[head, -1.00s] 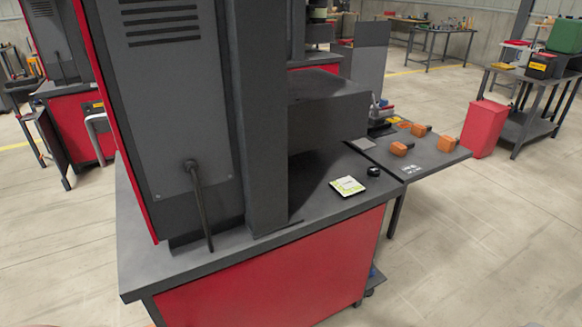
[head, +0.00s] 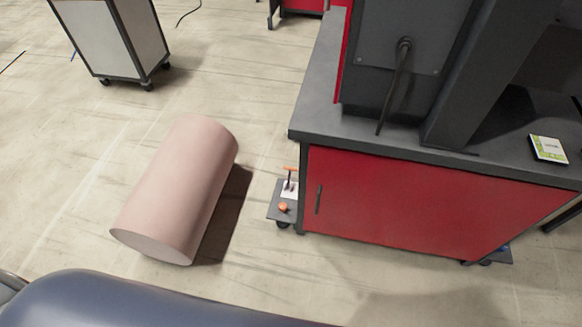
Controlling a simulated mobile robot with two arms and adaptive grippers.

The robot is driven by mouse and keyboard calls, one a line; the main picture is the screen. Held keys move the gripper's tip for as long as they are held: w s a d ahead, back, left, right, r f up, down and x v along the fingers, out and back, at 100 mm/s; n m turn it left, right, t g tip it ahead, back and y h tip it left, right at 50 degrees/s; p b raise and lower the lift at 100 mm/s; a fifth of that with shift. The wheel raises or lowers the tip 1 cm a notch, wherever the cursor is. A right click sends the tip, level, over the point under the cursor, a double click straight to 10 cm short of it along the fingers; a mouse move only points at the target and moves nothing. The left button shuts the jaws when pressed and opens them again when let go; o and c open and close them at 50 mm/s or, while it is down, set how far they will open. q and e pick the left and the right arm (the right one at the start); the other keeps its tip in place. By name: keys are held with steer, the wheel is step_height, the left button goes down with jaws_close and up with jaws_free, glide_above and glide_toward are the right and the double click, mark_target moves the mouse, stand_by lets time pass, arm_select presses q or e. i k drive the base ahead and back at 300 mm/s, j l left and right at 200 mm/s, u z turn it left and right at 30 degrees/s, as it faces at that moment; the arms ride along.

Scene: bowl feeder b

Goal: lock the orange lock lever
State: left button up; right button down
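A small orange lever (head: 291,169) stands on a low grey plate (head: 273,204) at the lower left side of the red cabinet (head: 400,205). A white piece sits just under the lever, and a round orange knob (head: 284,207) is in front of it on the same plate. They are small in the picture, and I cannot tell the lever's exact position. Neither of my grippers shows in the head view.
A large pink cylinder (head: 180,190) lies on the floor left of the cabinet. A wheeled cart (head: 115,35) stands at the back left. The cabinet's grey top (head: 320,100) carries a dark machine (head: 450,60) and a booklet (head: 548,149). Floor between cylinder and plate is narrow.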

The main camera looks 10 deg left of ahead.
mark_target(290, 169)
steer(key=i+j+z, duration=0.1)
steer(key=j+z, duration=0.65)
steer(key=j, duration=0.2)
steer(key=j+z, duration=0.35)
steer(key=j, duration=0.15)
